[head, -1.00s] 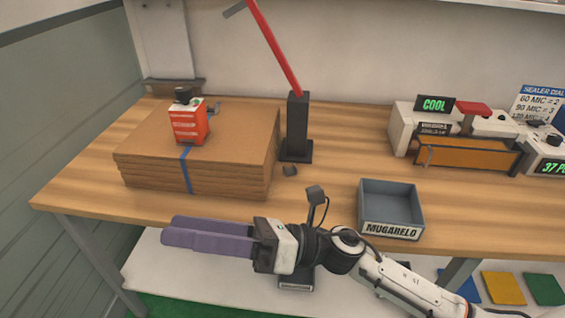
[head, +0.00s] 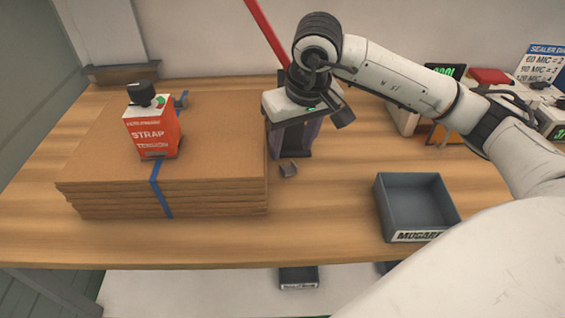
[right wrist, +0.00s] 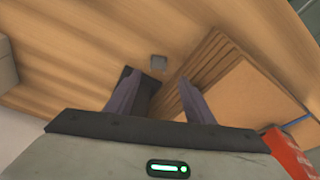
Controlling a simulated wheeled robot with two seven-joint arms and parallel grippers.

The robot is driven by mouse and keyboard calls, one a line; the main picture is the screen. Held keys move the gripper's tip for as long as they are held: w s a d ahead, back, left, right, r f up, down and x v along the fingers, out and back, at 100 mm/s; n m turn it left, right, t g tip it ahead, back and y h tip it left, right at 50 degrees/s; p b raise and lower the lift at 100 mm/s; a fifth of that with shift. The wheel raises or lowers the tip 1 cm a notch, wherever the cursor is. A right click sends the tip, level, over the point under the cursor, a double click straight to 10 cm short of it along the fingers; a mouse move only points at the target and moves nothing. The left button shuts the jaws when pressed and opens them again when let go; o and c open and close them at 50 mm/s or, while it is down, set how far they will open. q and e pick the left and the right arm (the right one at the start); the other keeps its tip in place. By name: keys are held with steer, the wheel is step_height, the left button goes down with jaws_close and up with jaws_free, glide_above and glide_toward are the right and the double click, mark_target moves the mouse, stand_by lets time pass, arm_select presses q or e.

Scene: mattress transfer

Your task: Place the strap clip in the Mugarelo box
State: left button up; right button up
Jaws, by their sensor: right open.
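A small grey piece, which looks like the strap clip (head: 288,170), lies on the table just right of the cardboard stack; it also shows in the right wrist view (right wrist: 158,62). The Mugarelo box (head: 414,207) is an open grey tray with its label on the front, right of the clip. It looks empty. My right gripper (head: 290,148) points down above the table behind the clip, its purple fingers partly hidden by the wrist. In the right wrist view, the fingers (right wrist: 157,85) are apart and empty, with the clip just beyond the gap between them. My left gripper is out of view.
The strapped cardboard stack (head: 110,165) stands at left with a red strap dispenser (head: 153,132) on it. A black stand (head: 297,150) with a red arm (head: 268,35) rises behind the gripper. Table between clip and box is clear.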

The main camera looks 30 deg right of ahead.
mark_target(288, 169)
steer(key=x, duration=0.2)
steer(key=shift+f, duration=0.45)
steer(key=x, duration=0.5)
steer(key=shift+d+p, duration=0.25)
steer(key=shift+p, duration=0.1)
steer(key=c, duration=1.2)
